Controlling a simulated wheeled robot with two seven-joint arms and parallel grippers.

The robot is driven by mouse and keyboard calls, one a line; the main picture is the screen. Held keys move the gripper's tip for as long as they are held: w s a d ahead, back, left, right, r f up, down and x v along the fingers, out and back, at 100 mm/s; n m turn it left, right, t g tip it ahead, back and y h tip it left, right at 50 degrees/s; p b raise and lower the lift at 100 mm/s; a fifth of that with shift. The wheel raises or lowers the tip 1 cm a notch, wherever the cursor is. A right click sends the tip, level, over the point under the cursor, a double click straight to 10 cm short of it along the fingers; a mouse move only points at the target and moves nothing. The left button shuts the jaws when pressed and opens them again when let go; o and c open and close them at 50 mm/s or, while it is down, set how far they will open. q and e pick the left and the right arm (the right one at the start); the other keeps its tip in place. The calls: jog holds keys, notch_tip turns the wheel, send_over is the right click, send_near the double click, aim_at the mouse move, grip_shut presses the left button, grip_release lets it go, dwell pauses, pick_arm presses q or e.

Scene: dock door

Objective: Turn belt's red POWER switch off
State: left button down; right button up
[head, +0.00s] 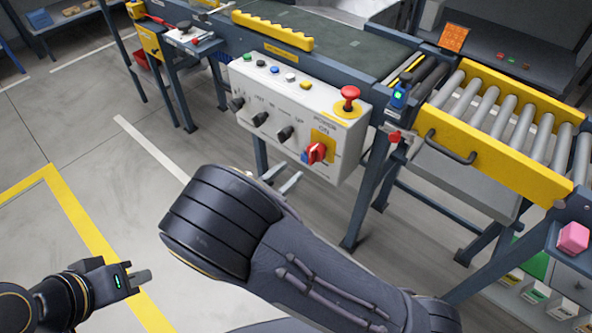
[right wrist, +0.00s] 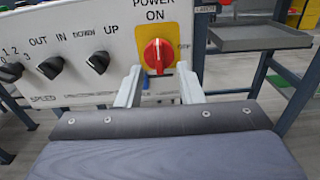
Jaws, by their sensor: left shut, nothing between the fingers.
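The red POWER switch (head: 315,153) is a rotary knob on a yellow plate on the white control box (head: 290,105). In the right wrist view the red knob (right wrist: 158,55) has its bar roughly upright, under the words POWER and ON. My right gripper (right wrist: 161,88) is open, its pale fingers apart at the lower left and right of the knob, with nothing between them; I cannot tell whether they touch the panel. In the head view its fingers (head: 282,179) show low beside the box, mostly hidden by my arm. My left gripper (head: 138,278) is shut and empty over the floor.
A red mushroom button (head: 350,93) and several black knobs (head: 260,119) are on the same box. A roller conveyor (head: 500,125) with a yellow side and black handle stands right. A grey tray (right wrist: 258,38) is right of the knob. Floor at left is clear.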

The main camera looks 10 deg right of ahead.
aim_at(310, 153)
jog(key=b+x, duration=0.1)
jog(key=x, duration=0.6)
jog(key=shift+w+d, duration=0.15)
jog(key=shift+w, duration=0.2)
grip_shut()
